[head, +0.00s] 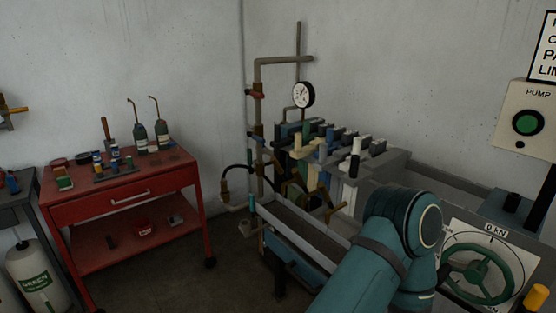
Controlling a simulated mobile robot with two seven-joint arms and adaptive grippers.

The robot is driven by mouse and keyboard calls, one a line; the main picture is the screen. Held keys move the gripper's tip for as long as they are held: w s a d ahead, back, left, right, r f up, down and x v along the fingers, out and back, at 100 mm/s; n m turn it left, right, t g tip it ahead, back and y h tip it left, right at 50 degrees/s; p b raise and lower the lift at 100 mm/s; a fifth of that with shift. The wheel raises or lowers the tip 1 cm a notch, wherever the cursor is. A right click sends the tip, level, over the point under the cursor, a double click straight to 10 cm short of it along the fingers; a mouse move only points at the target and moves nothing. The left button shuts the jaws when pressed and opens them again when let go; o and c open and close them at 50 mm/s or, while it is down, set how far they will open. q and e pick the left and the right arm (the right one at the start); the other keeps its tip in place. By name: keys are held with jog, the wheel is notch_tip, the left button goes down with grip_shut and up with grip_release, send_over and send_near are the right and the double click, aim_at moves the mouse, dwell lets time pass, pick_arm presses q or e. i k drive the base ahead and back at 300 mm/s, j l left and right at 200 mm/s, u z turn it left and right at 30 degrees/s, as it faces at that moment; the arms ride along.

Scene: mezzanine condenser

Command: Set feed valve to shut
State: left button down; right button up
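No readable label marks the feed valve, so I cannot tell which fitting it is. A small valve with a red handle (255,93) sits on the upright pipe (258,112) left of the round gauge (303,95). A green handwheel (478,273) is at the lower right, in front of a white dial plate marked "0 kN" (490,236). A teal arm link of mine comes in from the bottom, right of centre. Neither of my grippers shows.
A red cart (122,197) with bottles and small parts stands left. A filter-press-like stack of plates (335,140) and a trough (300,225) fill the middle. A green pump button (527,123) is on the right wall. Floor shows between cart and trough.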

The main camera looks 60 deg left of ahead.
aim_at(250, 159)
jog(key=u, duration=1.2)
jog(key=i+j+u, duration=0.1)
jog(key=u, duration=0.3)
jog(key=i+u, duration=0.15)
jog(key=u, duration=0.25)
jog(key=i+u, duration=0.15)
jog(key=u, duration=0.3)
jog(key=i+l, duration=0.1)
jog(key=i, duration=0.85)
jog(key=j, duration=0.15)
